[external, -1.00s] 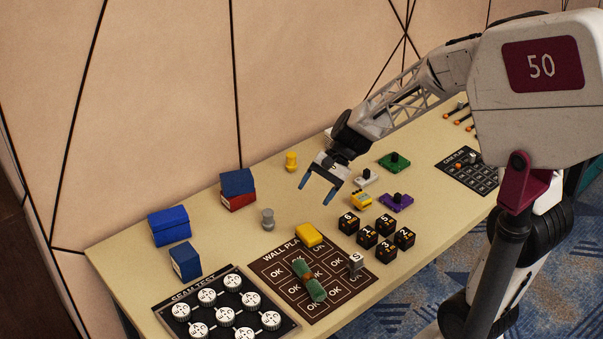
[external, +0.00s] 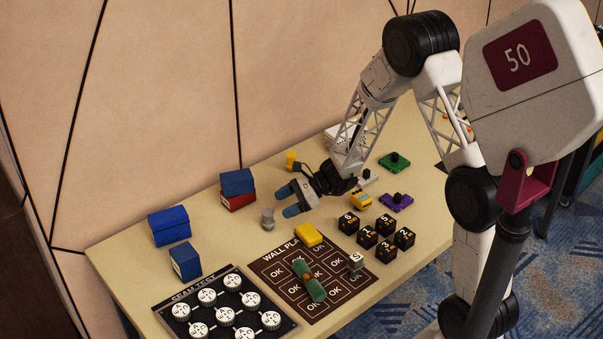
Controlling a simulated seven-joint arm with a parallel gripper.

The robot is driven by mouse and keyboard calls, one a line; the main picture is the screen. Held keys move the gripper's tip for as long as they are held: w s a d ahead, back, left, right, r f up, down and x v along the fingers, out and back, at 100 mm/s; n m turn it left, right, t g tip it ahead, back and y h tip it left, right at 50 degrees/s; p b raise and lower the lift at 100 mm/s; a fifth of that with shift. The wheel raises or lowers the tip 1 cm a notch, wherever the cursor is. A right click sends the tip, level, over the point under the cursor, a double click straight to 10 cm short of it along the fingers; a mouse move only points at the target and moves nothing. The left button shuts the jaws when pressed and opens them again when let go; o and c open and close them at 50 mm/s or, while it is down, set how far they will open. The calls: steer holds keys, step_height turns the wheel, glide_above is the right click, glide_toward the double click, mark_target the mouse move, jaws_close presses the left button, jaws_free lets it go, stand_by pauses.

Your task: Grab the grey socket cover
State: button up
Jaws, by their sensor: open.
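Nothing shows between the fingers. Exact height over the table is hard to tell from this view.
A yellow block (external: 308,235) lies in front of my gripper. Blue-and-red boxes (external: 238,191) stand to the left, black numbered cubes (external: 367,237) to the right.

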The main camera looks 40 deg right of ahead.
mark_target(272, 212)
steer(key=shift+w+d+f+m+t, duration=0.2)
steer(key=shift+w+f+m, duration=0.1)
steer(key=shift+f, duration=0.2)
steer(key=shift+w+d+f+m+t, duration=0.2)
steer(key=shift+w+f+m, duration=0.1)
steer(key=shift+f, duration=0.2)
steer(key=shift+a, duration=0.2)
steer(key=shift+x, duration=1.2)
steer(key=shift+x, duration=2.6)
steer(key=c, duration=1)
